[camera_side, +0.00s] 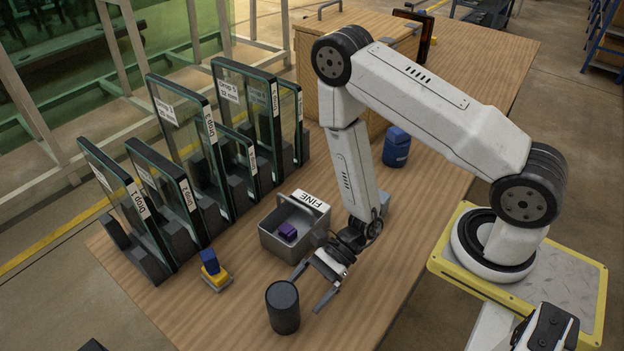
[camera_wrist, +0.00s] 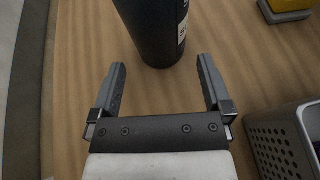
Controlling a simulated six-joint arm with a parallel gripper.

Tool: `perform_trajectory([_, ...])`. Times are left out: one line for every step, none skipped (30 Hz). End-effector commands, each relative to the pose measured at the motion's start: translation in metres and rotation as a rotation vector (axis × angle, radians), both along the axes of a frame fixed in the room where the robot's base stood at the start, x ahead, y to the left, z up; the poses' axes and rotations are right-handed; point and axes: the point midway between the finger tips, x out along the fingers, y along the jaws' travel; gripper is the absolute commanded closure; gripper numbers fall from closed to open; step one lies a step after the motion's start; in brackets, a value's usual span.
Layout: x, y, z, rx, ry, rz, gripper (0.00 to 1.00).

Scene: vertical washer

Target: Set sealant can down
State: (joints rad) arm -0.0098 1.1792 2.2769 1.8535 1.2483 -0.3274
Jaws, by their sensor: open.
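The dark cylindrical can (camera_side: 283,307), which I take to be the sealant can, stands upright on the wooden table (camera_side: 215,325) near its front edge. In the wrist view the can (camera_wrist: 158,30) is at top centre, with part of a white label on its right side and its top cut off by the frame. My gripper (camera_side: 306,294) is open and low over the table, its fingers pointing at the can. In the wrist view the fingertips (camera_wrist: 161,72) lie either side of the can's near edge, with visible gaps. Nothing is held between the fingers.
A grey bin (camera_side: 290,244) marked FINE holds a purple block (camera_side: 288,231), close beside my gripper. A yellow and blue item (camera_side: 212,268) sits left of the can. Glass panes (camera_side: 185,140) stand in racks at the left. A blue container (camera_side: 396,147) stands behind my arm.

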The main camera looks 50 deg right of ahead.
Motion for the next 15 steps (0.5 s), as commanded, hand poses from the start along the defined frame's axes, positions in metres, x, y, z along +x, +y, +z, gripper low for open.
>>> perform_trajectory([0.0,-0.006,0.002,0.0,-0.001,-0.005,0.0])
perform_trajectory([0.0,-0.008,0.003,0.001,0.0,-0.004,0.0])
perform_trajectory([-0.001,-0.012,0.005,0.001,0.0,-0.004,0.0])
perform_trajectory([-0.001,-0.014,0.006,0.001,0.0,-0.005,0.0])
perform_trajectory([-0.002,-0.017,0.007,0.001,-0.001,-0.004,0.0])
perform_trajectory([-0.002,-0.021,0.009,0.0,-0.001,-0.005,0.0])
perform_trajectory([-0.003,-0.023,0.01,0.0,-0.001,-0.004,0.0])
perform_trajectory([-0.003,-0.026,0.011,0.0,-0.001,-0.004,0.0])
perform_trajectory([-0.004,-0.029,0.012,0.001,-0.001,-0.004,0.0])
perform_trajectory([-0.004,-0.031,0.013,0.001,-0.001,-0.004,0.0])
perform_trajectory([-0.004,-0.034,0.014,0.001,0.0,-0.004,0.0])
perform_trajectory([-0.005,-0.036,0.015,0.001,0.0,-0.003,0.0])
perform_trajectory([-0.005,-0.039,0.016,0.001,0.0,-0.003,0.0])
perform_trajectory([-0.005,-0.04,0.017,0.001,0.0,-0.003,0.0])
perform_trajectory([-0.006,-0.043,0.018,0.0,-0.001,-0.003,0.0])
